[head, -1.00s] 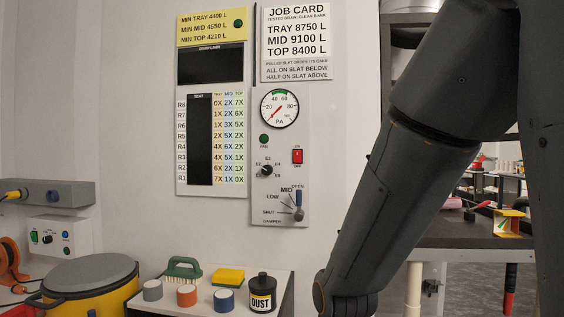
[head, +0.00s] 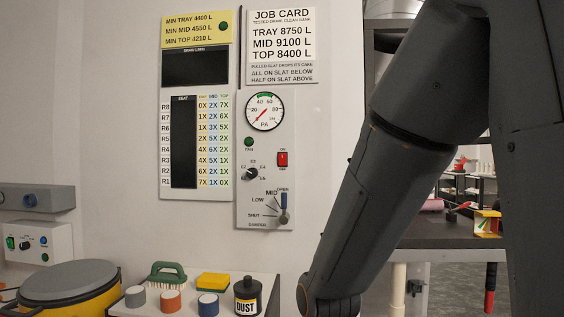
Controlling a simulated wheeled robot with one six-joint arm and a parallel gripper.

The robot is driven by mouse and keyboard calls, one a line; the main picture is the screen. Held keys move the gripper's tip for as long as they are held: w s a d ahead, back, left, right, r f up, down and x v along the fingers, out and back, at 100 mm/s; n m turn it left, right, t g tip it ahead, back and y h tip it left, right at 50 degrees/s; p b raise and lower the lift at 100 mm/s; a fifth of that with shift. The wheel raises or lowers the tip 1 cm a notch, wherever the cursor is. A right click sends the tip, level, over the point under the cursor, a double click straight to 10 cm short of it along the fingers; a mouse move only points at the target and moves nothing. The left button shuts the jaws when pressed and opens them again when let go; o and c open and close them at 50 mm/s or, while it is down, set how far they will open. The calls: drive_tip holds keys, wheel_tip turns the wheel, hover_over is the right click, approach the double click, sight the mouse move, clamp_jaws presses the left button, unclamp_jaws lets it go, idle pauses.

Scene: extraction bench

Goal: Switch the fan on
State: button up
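The fan switch (head: 282,159) is a small red rocker marked ON above and OFF below, on the grey wall panel. Its position is too small to tell. A dark green fan lamp (head: 248,143) sits to its left. The round PA gauge (head: 264,111) above has its needle at the lower left. Below are a rotary knob (head: 251,173) and the damper lever (head: 284,208), with marks SHUT, LOW, MID and OPEN. My arm crosses the right side of the view, to the right of the panel. My gripper is out of view.
A shelf (head: 262,290) below the panel holds a black DUST jar (head: 247,295), several round-topped pots, a green brush (head: 168,274) and a yellow sponge (head: 212,282). A yellow drum (head: 72,288) stands at left. The air before the panel looks clear.

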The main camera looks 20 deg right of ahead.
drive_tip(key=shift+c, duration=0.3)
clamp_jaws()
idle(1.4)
